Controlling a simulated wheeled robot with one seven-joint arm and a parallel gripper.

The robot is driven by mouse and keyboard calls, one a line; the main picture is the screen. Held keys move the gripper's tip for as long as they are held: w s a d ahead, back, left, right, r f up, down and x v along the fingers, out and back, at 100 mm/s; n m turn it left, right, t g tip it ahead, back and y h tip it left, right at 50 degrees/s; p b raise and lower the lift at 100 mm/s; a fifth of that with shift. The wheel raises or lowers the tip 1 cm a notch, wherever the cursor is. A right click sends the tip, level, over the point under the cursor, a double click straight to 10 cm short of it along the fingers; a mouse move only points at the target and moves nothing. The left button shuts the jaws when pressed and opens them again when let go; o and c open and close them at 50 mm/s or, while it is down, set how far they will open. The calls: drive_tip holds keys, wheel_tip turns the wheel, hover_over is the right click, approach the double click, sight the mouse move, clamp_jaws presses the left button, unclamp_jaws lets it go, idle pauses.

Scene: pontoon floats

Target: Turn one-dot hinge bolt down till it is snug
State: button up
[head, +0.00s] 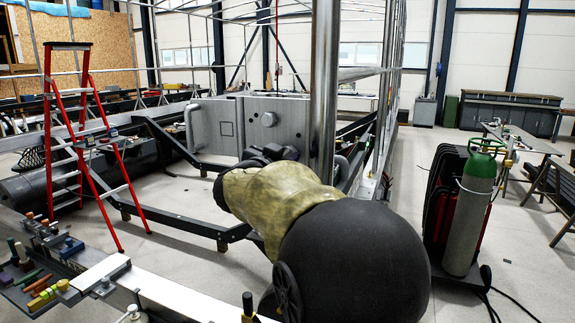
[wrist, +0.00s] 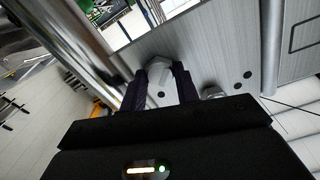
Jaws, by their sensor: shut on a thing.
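My gripper (wrist: 164,74) is shut on a pale grey hex bolt head (wrist: 161,64) in the wrist view, with one dark finger on each side of it. The bolt stands out from a grey plate (wrist: 205,50). A second bolt head (wrist: 212,92) sits to the right of the fingers. In the head view, the grey hinge block (head: 225,118) shows one hex bolt head (head: 268,119) in the open. My gripper (head: 274,153) is at the block's lower part, and my arm hides what it holds.
A shiny steel post (head: 324,90) stands right of the block, close to my arm. A red ladder (head: 75,130) stands at left. A tool tray (head: 45,270) is at lower left. A green-topped gas cylinder (head: 475,205) stands at right.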

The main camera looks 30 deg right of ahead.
drive_tip(key=m+b, duration=0.3)
drive_tip(key=m, duration=0.1)
drive_tip(key=shift+f, duration=0.2)
drive_tip(key=shift+r+m, duration=0.2)
drive_tip(key=shift+m, duration=0.3)
drive_tip(key=shift+f, duration=0.1)
drive_tip(key=shift+f+m+b, duration=0.1)
drive_tip(key=shift+m+b, duration=0.4)
drive_tip(key=shift+b, duration=0.05)
drive_tip(key=o, duration=0.5)
drive_tip(key=shift+m, duration=0.4)
drive_tip(key=o, duration=0.3)
drive_tip(key=shift+r, duration=0.2)
drive_tip(key=shift+a, duration=0.1)
